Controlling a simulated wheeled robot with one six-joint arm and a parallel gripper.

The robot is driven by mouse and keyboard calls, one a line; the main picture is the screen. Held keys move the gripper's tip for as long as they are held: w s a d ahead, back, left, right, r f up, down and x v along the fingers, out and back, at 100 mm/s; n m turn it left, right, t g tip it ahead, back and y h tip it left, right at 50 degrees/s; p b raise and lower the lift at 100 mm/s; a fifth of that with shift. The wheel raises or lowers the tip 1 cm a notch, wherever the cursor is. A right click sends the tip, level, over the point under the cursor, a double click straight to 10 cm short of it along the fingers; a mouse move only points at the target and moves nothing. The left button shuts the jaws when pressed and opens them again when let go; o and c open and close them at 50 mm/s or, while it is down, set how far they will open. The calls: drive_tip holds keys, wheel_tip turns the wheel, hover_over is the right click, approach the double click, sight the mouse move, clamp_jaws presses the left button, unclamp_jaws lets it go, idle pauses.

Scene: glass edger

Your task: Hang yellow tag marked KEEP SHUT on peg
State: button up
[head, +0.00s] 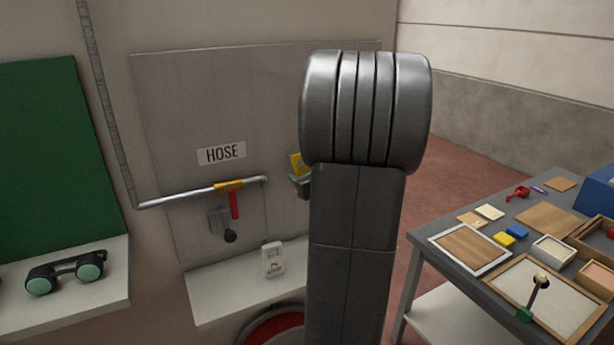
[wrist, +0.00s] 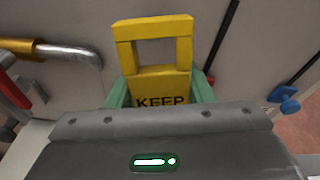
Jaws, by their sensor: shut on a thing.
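The yellow tag (wrist: 159,72) stands upright in my gripper (wrist: 160,98) in the wrist view. It has a square opening at its top, and the word KEEP shows below; the rest of the lettering is hidden by the gripper body. Green fingers press on the tag from both sides. In the head view a small yellow part of the tag (head: 296,163) shows left of my arm, in front of the grey panel.
A grey panel (head: 170,95) bears a HOSE label (head: 222,153) and a pipe (head: 180,197) with a red-handled valve (head: 234,203). A white shelf (head: 215,285) below holds a pale padlock-like object (head: 272,260). A cluttered table (head: 425,247) stands at the right.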

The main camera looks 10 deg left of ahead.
sight(291, 167)
drive_tip(key=x, duration=0.4)
drive_tip(key=shift+r, duration=0.2)
idle(0.3)
drive_tip(key=shift+a+b, duration=0.15)
drive_tip(key=shift+b, duration=0.2)
idle(0.4)
drive_tip(key=o, duration=1)
drive_tip(key=shift+s+a, duration=0.1)
drive_tip(key=shift+o, duration=0.3)
drive_tip(key=shift+a, duration=0.1)
drive_tip(key=shift+s, duration=0.15)
